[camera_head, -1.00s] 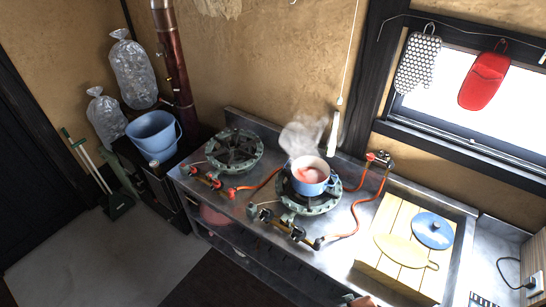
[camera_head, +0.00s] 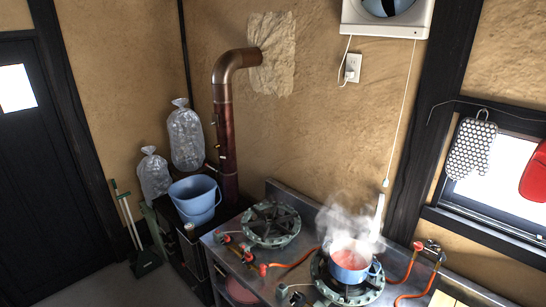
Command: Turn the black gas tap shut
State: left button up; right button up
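A two-outlet gas fitting (camera_head: 430,250) with red parts and dark bits sits at the wall end of the counter, right of the front burner. Orange hoses run from it. A gas valve assembly (camera_head: 232,243) with red ends is at the front of the back burner (camera_head: 270,224). The front burner (camera_head: 326,284) carries a blue pot (camera_head: 350,266) with reddish contents and rising steam. Its own valve area is mostly cut off at the bottom edge. Which part is the black tap, and how it is turned, is too small to tell. Neither gripper shows.
A blue bucket (camera_head: 195,198) and clear bags (camera_head: 186,140) stand left of the counter, by the stove pipe (camera_head: 226,150). An orange hose (camera_head: 292,262) crosses the steel counter. A polka-dot mitt (camera_head: 470,148) and a red mitt (camera_head: 536,172) hang by the window.

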aim_at(441, 258)
jog(key=z, duration=1.45)
